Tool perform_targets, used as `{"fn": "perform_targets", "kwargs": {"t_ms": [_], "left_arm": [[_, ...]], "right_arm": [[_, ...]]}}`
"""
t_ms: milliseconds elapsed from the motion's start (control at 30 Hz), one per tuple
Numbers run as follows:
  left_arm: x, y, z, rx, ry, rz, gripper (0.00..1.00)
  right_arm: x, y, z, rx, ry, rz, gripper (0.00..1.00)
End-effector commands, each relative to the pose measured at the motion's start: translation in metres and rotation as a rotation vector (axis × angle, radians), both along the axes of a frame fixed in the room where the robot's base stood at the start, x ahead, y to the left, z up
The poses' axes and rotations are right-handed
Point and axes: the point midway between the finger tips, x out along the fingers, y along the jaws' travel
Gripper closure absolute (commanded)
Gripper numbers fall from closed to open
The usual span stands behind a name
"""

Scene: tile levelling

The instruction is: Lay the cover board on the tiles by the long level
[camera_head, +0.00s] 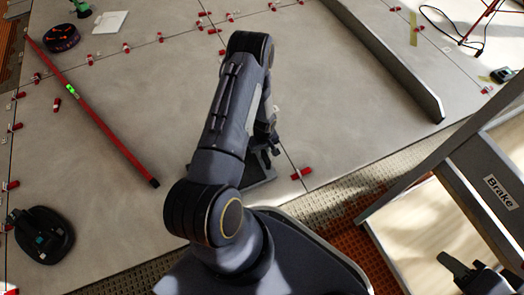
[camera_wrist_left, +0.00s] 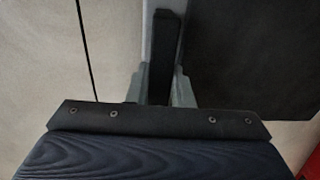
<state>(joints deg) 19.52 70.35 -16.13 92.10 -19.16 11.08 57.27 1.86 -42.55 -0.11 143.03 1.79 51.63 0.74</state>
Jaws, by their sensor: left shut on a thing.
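The long level (camera_head: 98,117), red with a green vial, lies aslant on the tiles (camera_head: 330,75) at the left in the head view. My left gripper (camera_head: 266,150) is low over the tiles at centre, partly hidden by my arm. In the left wrist view its fingers (camera_wrist_left: 160,88) are shut on a narrow dark piece (camera_wrist_left: 165,45). A dark flat face (camera_wrist_left: 258,55) shows to its right. I cannot tell whether this is the cover board. My right gripper (camera_head: 478,270) is at the bottom right, cut by the frame edge; its opening is unclear.
Red clips (camera_head: 161,37) line the tile joints. A long grey board-like strip (camera_head: 385,60) stands at upper right. A "Brake" frame (camera_head: 500,190) is at right.

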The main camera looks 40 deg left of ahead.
Motion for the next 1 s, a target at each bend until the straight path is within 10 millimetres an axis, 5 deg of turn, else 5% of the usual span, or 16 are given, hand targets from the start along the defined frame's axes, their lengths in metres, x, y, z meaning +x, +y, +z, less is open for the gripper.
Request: {"fn": "perform_targets", "kwargs": {"t_ms": [367, 400, 567, 867, 1000], "left_arm": [[-0.001, 0.000, -0.007, 0.002, -0.001, 0.000, 1.00], [0.000, 0.000, -0.008, 0.001, -0.003, 0.000, 0.79], [0.000, 0.000, -0.008, 0.001, -0.003, 0.000, 0.58], [0.000, 0.000, -0.006, 0.001, -0.003, 0.000, 0.58], [0.001, 0.000, 0.011, 0.001, -0.004, 0.000, 0.58]], "right_arm": [[0.000, 0.000, -0.004, 0.000, 0.000, 0.000, 0.64], [0.000, 0.000, -0.004, 0.000, 0.000, 0.000, 0.64], [0.000, 0.000, -0.004, 0.000, 0.000, 0.000, 0.64], [0.000, 0.000, -0.004, 0.000, 0.000, 0.000, 0.64], [0.000, 0.000, 0.005, 0.000, 0.000, 0.000, 0.64]]}}
